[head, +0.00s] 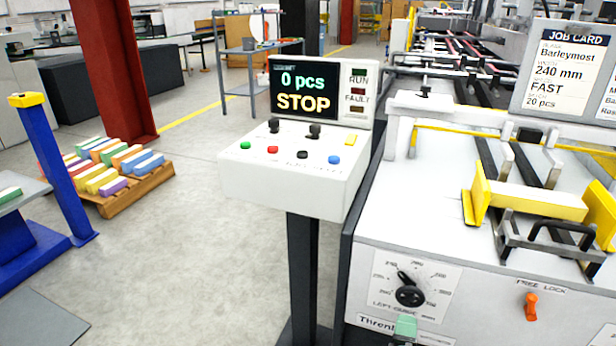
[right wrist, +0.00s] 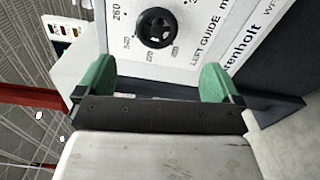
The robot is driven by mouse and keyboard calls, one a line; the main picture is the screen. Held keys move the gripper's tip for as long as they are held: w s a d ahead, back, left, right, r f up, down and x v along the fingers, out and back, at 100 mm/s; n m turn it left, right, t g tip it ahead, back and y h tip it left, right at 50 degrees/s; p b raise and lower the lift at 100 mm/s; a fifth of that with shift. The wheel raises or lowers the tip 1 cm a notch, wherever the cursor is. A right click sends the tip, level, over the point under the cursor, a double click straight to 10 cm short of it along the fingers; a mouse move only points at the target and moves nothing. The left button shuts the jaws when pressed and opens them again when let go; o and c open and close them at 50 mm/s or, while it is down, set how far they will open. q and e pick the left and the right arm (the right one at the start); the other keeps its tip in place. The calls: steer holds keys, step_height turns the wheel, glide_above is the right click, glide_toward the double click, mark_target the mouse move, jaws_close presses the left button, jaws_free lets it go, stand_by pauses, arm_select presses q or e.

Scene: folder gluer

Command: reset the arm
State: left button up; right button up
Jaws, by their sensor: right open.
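My right gripper (right wrist: 153,85) is open in the right wrist view, its two green fingertips apart with nothing between them. The left guide dial (right wrist: 157,28), a black knob on a white scale plate, lies beyond the fingertips and apart from them. In the head view a green fingertip of my right gripper (head: 405,327) shows low in front of the machine, just below the left guide dial (head: 410,295). The rest of my right arm is out of the head view. My left arm and gripper are not in view.
A control box (head: 290,180) on a post reads "0 pcs STOP". An orange free lock lever (head: 531,306) and yellow guides (head: 480,195) are on the machine (head: 450,165). A pallet (head: 135,195) of coloured stacks and a blue post (head: 55,170) stand left. The floor between is clear.

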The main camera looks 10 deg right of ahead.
steer(key=s+a+f+m+g+y, duration=0.15)
steer(key=s+f+g, duration=0.25)
steer(key=f, duration=0.8)
steer(key=s+f+m+g+y, duration=0.3)
steer(key=s+f, duration=0.1)
steer(key=f, duration=0.8)
steer(key=s+a+f+m+g+y, duration=0.3)
steer(key=s+f+m+g+y, duration=0.25)
steer(key=s+f, duration=0.9)
arm_select(q)
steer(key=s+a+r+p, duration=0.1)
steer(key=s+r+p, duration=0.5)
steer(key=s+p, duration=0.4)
steer(key=p, duration=0.3)
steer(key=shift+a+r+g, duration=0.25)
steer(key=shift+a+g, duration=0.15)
arm_select(e)
steer(key=s+d+r+g, duration=0.1)
steer(key=s+r, duration=0.5)
steer(key=s, duration=0.6)
steer(key=shift+s+d+r+m+g+h, duration=0.2)
steer(key=shift+m+g+h, duration=0.15)
steer(key=shift+m+h, duration=0.05)
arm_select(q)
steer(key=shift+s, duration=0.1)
arm_select(e)
steer(key=shift+c, duration=0.4)
